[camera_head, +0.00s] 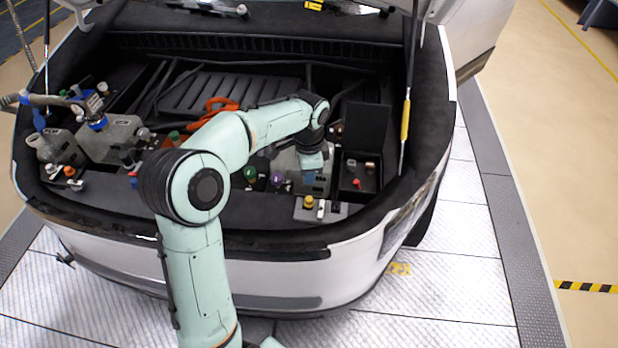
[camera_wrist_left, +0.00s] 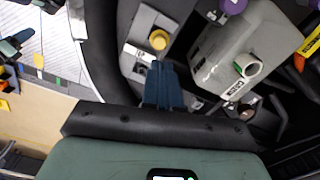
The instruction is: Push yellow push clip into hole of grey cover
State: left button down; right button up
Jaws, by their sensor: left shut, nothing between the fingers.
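The yellow push clip (camera_head: 309,202) sits on the grey cover (camera_head: 334,211) at the front right of the open bay. In the left wrist view the round yellow head of the clip (camera_wrist_left: 158,39) shows on the pale grey cover (camera_wrist_left: 146,22). I cannot tell how deep the clip sits in its hole. My left gripper (camera_head: 311,180) is just behind the clip and cover in the head view. Its blue fingers (camera_wrist_left: 163,68) are shut and empty, with their tips close to the clip in the picture. My right gripper is in neither view.
A grey tank with a white-rimmed neck (camera_wrist_left: 248,66) stands beside the cover. A black open box (camera_head: 362,165) holds small red and brown parts at the right. Purple (camera_head: 277,179) and green (camera_head: 250,173) caps stand left of the gripper. A yellow-sleeved strut (camera_head: 405,120) rises at the right.

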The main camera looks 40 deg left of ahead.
aim_at(309, 198)
pick_arm(q)
jog(key=n, duration=0.2)
jog(key=f+n, duration=0.1)
jog(key=n, duration=0.3)
jog(key=shift+f+n, duration=0.25)
jog(key=shift+n, duration=0.15)
jog(key=shift+f, duration=0.15)
notch_tip(309, 198, down, 5)
jog(key=b, duration=0.3)
jog(key=shift+s, duration=0.1)
jog(key=shift+f+b, duration=0.35)
jog(key=shift+b, duration=0.1)
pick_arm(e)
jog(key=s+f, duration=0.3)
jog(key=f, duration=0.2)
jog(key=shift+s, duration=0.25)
pick_arm(q)
jog(key=shift+f, duration=0.35)
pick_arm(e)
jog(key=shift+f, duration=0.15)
pick_arm(q)
jog(key=shift+r, duration=0.1)
